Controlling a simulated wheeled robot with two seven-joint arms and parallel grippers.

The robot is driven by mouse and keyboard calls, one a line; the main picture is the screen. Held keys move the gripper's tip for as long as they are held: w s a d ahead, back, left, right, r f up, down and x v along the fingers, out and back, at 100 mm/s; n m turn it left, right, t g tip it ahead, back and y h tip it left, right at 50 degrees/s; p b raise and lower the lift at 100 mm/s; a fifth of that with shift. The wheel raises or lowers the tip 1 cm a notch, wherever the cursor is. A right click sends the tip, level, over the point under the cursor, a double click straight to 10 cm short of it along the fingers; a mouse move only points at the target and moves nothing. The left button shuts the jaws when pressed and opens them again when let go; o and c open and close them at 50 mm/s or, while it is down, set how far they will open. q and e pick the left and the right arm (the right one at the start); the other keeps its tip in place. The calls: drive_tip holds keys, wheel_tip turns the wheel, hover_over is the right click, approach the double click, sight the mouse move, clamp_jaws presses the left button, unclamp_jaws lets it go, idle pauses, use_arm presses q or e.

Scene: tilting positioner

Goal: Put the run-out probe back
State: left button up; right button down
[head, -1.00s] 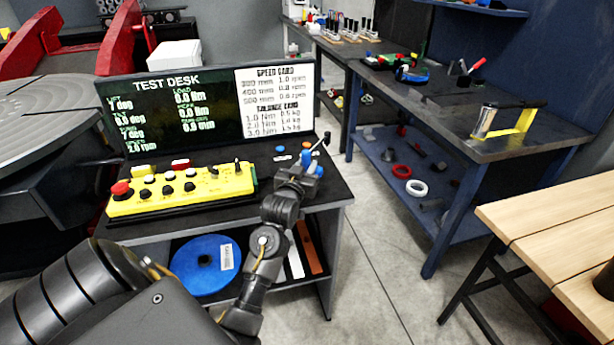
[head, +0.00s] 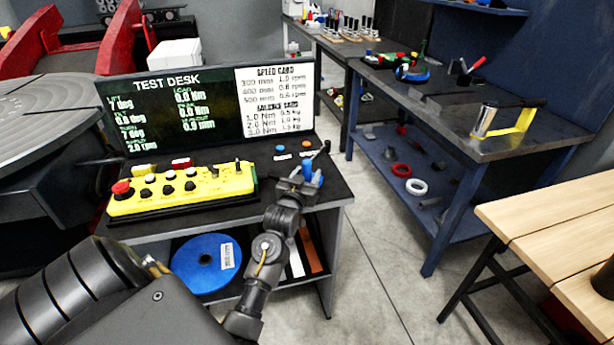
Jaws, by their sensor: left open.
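My left gripper (head: 309,178) is open over the right end of the black test desk (head: 335,187), right of the yellow control box. A small blue part (head: 317,180) and a thin dark rod (head: 325,147) show at its fingertips. They look like the run-out probe, but they are too small to be sure, and the fingers partly hide them. I cannot tell whether the fingers touch them. Small round blue and orange marks (head: 306,143) lie on the desk just behind the gripper. My right gripper is out of view.
The yellow control box (head: 190,187) with its red button stands left of the gripper, before the display panel (head: 165,110). A blue disc (head: 197,262) lies on the shelf below. A blue workbench (head: 480,145) and wooden table (head: 560,225) stand right, with clear floor between.

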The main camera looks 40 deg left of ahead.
use_arm(q)
drive_tip(key=shift+r, duration=0.15)
drive_tip(key=b+v, duration=0.1)
drive_tip(key=v, duration=1.1)
drive_tip(key=shift+a, duration=0.1)
